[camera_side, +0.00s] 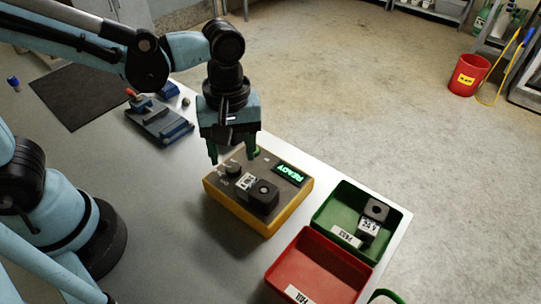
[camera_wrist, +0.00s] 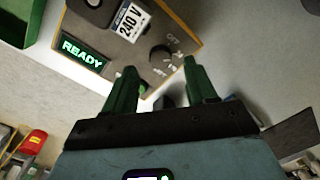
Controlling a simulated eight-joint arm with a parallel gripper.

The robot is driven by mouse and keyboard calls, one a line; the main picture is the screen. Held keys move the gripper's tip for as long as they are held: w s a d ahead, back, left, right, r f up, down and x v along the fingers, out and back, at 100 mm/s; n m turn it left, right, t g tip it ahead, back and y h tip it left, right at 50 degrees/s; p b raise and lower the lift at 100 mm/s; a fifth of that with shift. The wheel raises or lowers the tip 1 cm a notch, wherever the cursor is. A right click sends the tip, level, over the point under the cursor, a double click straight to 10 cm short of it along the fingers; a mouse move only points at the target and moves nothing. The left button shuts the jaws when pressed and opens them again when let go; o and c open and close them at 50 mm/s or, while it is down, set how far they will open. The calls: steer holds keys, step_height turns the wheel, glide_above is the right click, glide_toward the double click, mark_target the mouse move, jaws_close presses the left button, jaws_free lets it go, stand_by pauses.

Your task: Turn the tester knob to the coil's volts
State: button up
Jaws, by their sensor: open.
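The tester (camera_side: 215,192) is a yellow box with a grey-brown top on the bench. Its green display reads READY (camera_side: 289,174), and also shows in the wrist view (camera_wrist: 82,53). A black coil (camera_side: 263,196) sits on the tester; its white label reads 240 V in the wrist view (camera_wrist: 132,20). The dark round knob (camera_side: 233,168) is beside the coil, with OFF and other marks around it in the wrist view (camera_wrist: 160,56); its pointer setting is unclear. My gripper (camera_side: 234,157) is open above the knob, its green fingers apart on either side of it, apparently not touching.
A green bin (camera_side: 325,210) labelled PASS holds a coil marked 24 V (camera_side: 376,210). A red bin (camera_side: 318,262) labelled FAIL looks empty, in front of it. A blue fixture (camera_side: 160,121) and a dark mat (camera_side: 84,96) lie farther left on the bench.

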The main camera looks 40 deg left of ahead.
mark_target(233, 167)
steer(key=shift+f, duration=1.7)
steer(key=shift+c, duration=0.4)
steer(key=c, duration=1)
jaws_close()
